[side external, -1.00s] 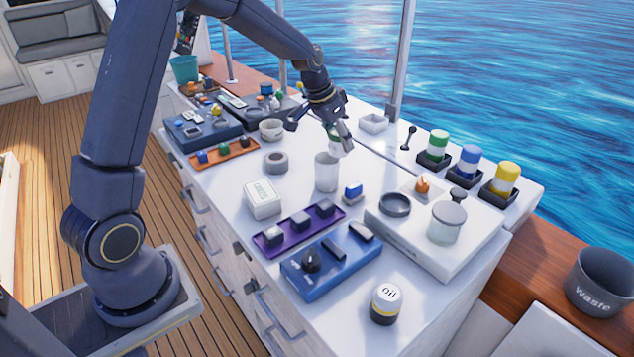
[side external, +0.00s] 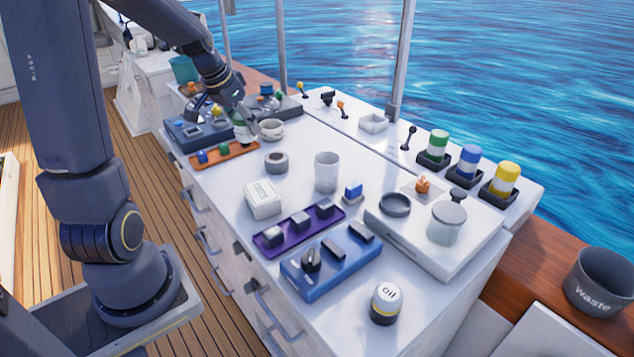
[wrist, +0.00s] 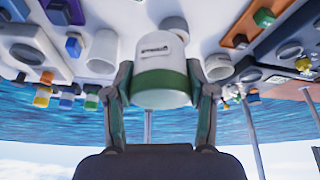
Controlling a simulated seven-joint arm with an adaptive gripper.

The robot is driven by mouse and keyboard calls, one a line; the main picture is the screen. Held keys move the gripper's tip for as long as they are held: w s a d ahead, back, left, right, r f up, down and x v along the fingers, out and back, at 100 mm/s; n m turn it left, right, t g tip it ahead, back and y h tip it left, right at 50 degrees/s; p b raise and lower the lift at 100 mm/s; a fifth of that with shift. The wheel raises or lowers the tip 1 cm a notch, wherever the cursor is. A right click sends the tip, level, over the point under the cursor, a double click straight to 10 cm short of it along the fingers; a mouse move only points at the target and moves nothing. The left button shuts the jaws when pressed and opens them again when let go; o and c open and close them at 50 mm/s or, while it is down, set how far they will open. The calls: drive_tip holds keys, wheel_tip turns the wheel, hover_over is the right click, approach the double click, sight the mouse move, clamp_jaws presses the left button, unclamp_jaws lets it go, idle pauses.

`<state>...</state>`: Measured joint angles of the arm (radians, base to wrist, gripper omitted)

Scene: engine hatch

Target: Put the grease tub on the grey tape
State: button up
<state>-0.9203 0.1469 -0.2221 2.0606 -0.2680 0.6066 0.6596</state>
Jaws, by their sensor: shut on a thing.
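The grease tub (side external: 240,128), white with a green band, is in my gripper (side external: 243,118). In the wrist view the tub (wrist: 162,75) sits upright relative to the fingers, with a finger on each side and a small dark label on its white wall. My gripper is shut on it. In the side view it is near the orange tray and the white bowl, and its height above the counter is hard to tell. The grey tape (side external: 276,162), a short ring, lies flat on the counter to the right of the tub, with nothing on it.
A white cup (side external: 327,172) and a white box (side external: 263,199) stand near the tape. The orange tray (side external: 224,153), white bowl (side external: 271,130) and dark blue tray (side external: 195,133) are close to my gripper. Purple and blue trays lie in front.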

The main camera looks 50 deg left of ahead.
drive_tip(key=w+a+f, duration=0.1)
drive_tip(key=w+f, duration=0.2)
drive_tip(key=w+a+f, duration=0.2)
drive_tip(key=w, duration=0.2)
drive_tip(key=w+a+f, duration=0.2)
drive_tip(key=w+f, duration=0.1)
drive_tip(key=shift+w+a+f, duration=0.2)
drive_tip(key=shift+w+f, duration=0.05)
drive_tip(key=shift+f, duration=0.05)
drive_tip(key=shift+w+a+f, duration=0.1)
drive_tip(key=shift+w+f, duration=0.1)
drive_tip(key=shift+f, duration=1.6)
drive_tip(key=shift+f, duration=0.2)
drive_tip(key=o, duration=1.3)
drive_tip(key=shift+c, duration=0.2)
drive_tip(key=shift+r, duration=0.15)
